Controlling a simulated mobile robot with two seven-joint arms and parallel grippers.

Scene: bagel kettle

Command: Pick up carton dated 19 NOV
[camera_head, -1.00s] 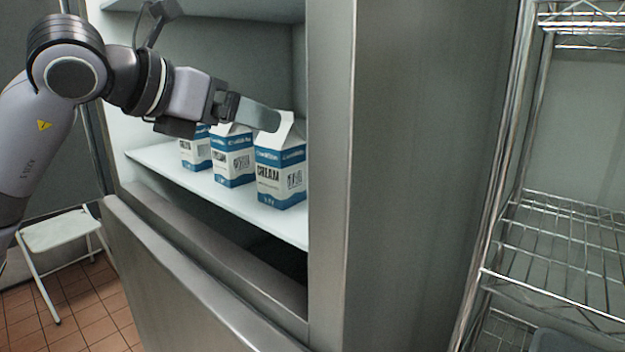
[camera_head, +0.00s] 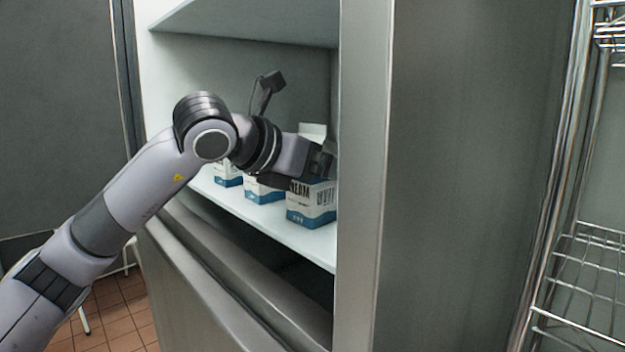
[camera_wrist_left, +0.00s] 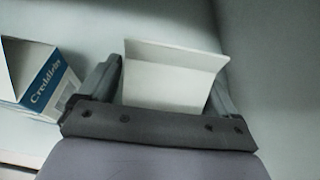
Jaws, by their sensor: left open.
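Three white and blue cartons stand in a row on the cabinet shelf: a left one (camera_head: 228,176), a middle one (camera_head: 265,190) and a right one (camera_head: 312,208). No date is readable on any of them. My left gripper (camera_head: 325,165) is at the right carton's upper part and hides some of it. In the left wrist view the open fingers (camera_wrist_left: 168,88) stand on either side of that carton's white top (camera_wrist_left: 172,75). I cannot tell whether they touch it. A neighbouring carton (camera_wrist_left: 40,85) shows at the left there. My right gripper is not in view.
The cabinet's steel front post (camera_head: 362,200) stands close to the right of the gripper. An upper shelf (camera_head: 245,22) lies above the arm. A wire rack (camera_head: 585,270) stands at the far right.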

